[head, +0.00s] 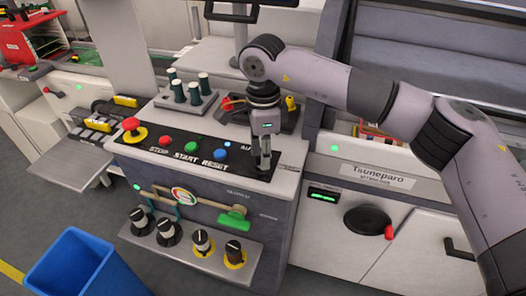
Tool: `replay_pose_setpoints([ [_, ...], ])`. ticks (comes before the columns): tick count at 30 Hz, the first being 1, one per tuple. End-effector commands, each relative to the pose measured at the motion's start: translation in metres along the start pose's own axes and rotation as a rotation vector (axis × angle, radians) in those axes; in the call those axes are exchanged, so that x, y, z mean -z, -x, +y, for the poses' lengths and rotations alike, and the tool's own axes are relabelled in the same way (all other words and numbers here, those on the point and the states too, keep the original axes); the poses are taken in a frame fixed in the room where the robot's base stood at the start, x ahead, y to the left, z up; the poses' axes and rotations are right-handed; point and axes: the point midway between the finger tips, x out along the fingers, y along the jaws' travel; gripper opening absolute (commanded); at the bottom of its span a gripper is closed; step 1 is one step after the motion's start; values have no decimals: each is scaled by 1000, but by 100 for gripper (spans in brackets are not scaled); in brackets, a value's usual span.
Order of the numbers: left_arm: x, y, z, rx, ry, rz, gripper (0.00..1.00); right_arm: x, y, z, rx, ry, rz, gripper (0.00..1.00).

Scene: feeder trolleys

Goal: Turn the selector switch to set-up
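My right gripper (264,168) points down at the right end of the black control panel strip (205,166). Its fingers are close together and low over the panel, beside a label that begins "AU". The selector switch is not visible; the gripper covers that part of the panel. I cannot tell whether the fingers touch or hold anything. Left of the gripper, the strip carries a blue RESET button (220,154), a green START button (190,147) and a red STOP button (166,141). My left gripper is not in view.
A red mushroom button (131,124) on a yellow base sits at the panel's left end. Dark green-topped pegs (196,92) stand behind the panel. Several knobs (201,241) and a green valve handle (233,221) are below. A blue bin (85,265) stands on the floor.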

Motion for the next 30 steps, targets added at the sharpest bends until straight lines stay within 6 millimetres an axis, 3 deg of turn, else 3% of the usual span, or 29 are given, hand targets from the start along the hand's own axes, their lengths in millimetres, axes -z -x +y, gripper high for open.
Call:
replay_pose_setpoints([
  [16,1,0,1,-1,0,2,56,0,101,-1,4,0,-1,30],
  [21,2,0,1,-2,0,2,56,0,115,0,2,0,0,30],
  [30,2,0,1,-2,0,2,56,0,118,0,1,0,-1,30],
])
